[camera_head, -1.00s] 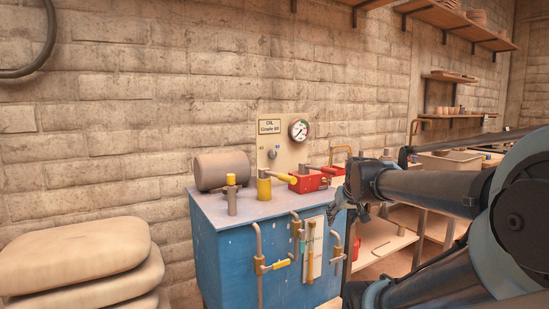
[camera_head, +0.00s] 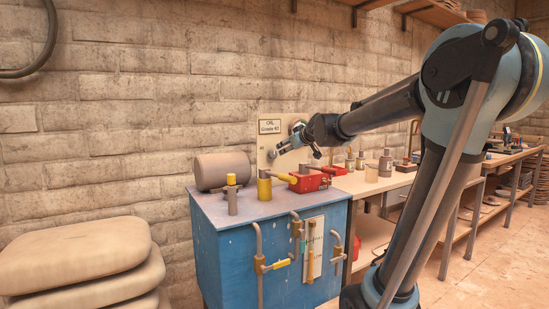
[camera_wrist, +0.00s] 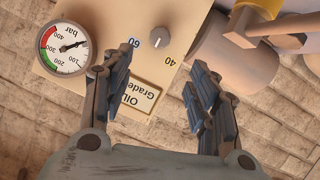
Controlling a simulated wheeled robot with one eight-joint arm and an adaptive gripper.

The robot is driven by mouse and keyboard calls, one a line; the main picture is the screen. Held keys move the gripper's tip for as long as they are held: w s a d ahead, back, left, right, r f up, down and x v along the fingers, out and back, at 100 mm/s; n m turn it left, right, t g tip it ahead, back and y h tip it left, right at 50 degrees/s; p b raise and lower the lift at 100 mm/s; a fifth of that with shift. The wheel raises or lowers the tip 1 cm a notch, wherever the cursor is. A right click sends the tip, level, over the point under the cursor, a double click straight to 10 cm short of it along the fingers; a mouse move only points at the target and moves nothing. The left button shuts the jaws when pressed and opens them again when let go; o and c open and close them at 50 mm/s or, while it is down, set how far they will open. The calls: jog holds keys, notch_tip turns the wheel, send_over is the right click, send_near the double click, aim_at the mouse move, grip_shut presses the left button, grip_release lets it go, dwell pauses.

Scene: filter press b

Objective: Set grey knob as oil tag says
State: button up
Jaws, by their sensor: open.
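The grey knob (camera_wrist: 159,37) sits on a cream panel (camera_wrist: 100,18), which appears upside down in the wrist view. In the head view my gripper (camera_head: 284,149) is at the panel and hides the knob. The oil tag (camera_head: 270,126) reads OIL Grade with a small, blurred number; in the wrist view a finger covers its number.
A pressure gauge (camera_wrist: 65,49) is beside the knob on the panel. A blue cabinet (camera_head: 225,250) below carries a grey cylinder (camera_head: 222,171), yellow-handled valves and a red block (camera_head: 306,182). A workbench (camera_head: 375,183) with bottles stands to the right. Stacked sacks (camera_head: 80,255) lie at left.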

aim_at(274, 154)
jog(key=x, duration=1.5)
jog(key=shift+w+a+f, duration=0.15)
jog(key=shift+w, duration=0.1)
jog(key=shift+c, duration=0.3)
jog(key=c, duration=1)
